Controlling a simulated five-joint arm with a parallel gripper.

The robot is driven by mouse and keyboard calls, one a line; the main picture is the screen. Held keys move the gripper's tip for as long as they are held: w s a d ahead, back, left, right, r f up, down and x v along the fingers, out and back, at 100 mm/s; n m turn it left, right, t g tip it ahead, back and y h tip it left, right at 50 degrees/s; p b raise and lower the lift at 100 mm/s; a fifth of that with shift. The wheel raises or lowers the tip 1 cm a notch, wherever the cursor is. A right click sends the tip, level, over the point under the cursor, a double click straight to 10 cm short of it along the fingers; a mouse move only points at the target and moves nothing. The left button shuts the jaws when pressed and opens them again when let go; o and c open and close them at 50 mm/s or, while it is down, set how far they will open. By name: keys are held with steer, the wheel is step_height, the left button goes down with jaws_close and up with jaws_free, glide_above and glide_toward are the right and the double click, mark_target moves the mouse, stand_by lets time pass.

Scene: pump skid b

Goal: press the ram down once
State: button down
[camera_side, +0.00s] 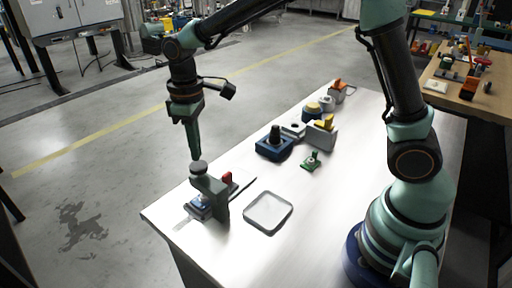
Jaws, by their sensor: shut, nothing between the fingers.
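A small press stands near the left front corner of the table, with a grey C-shaped frame (217,196) and a dark round ram head (198,168) on top. A red part (227,178) shows beside the frame, and a blue and white piece (200,202) sits low under it, partly hidden by the frame. My gripper (195,156) points straight down with its fingers shut and empty. Its tips are right over the ram head; I cannot tell whether they touch it.
Farther back stand a blue block with a black knob (274,144), a small green part (312,161), a grey block with a yellow top (321,132) and an orange-topped piece (338,88). The front middle of the table is clear.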

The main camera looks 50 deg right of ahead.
mark_target(198, 165)
steer(key=shift+f, duration=0.15)
steer(key=shift+f, duration=2)
steer(key=shift+r, duration=3.6)
steer(key=shift+d, duration=0.1)
steer(key=s+d+r+m+t, duration=0.2)
steer(key=s+d+r+m, duration=0.1)
steer(key=s+d, duration=0.3)
steer(key=s+d+r+m+t, duration=0.3)
steer(key=s+d, duration=0.2)
steer(key=s, duration=0.2)
steer(key=shift+s+d+r+t, duration=0.15)
steer(key=shift+s+d+t, duration=0.15)
steer(key=shift+d, duration=0.1)
